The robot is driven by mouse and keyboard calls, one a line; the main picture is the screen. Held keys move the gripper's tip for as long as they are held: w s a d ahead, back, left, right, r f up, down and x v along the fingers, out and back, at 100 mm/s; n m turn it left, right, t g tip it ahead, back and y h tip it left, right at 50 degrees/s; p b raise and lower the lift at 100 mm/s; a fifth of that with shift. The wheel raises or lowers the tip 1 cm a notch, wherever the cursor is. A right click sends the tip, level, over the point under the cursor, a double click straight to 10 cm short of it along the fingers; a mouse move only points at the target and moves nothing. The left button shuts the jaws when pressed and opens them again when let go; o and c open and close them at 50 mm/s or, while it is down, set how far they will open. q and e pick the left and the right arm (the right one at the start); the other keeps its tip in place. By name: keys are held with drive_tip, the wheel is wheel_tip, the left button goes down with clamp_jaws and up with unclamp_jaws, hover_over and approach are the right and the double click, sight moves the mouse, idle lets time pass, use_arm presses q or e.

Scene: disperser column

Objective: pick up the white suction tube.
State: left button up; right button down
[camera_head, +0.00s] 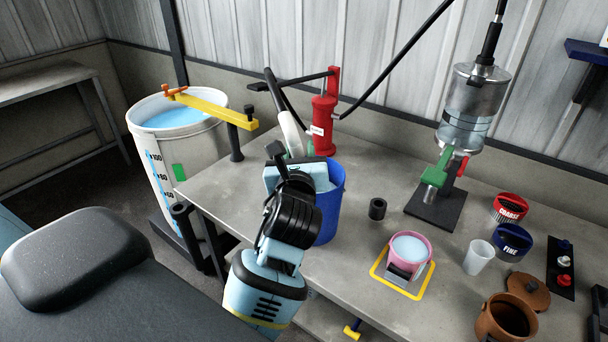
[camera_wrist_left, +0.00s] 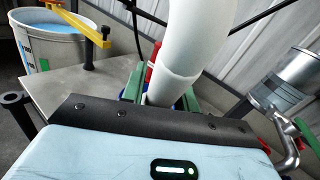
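The white suction tube (camera_head: 291,133) stands tilted above the blue bucket (camera_head: 330,205), its lower part hidden behind my gripper. In the left wrist view the tube (camera_wrist_left: 195,40) is large and close, coming down between green finger parts. My left gripper (camera_head: 308,150) is at the tube above the bucket; its light blue body and black wrist hide much of it. In the left wrist view the gripper's green fingers (camera_wrist_left: 163,90) lie on both sides of the tube. I cannot tell whether they press on it. My right gripper is not in view.
A red pump (camera_head: 324,125) with a black lever stands behind the tube. A large white barrel (camera_head: 185,160) with a yellow bar is at left. A pink cup (camera_head: 409,255), a black ring (camera_head: 377,209) and a clear column (camera_head: 468,110) on a stand are at right.

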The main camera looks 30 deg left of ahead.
use_arm(q)
clamp_jaws()
drive_tip(key=shift+r, duration=0.1)
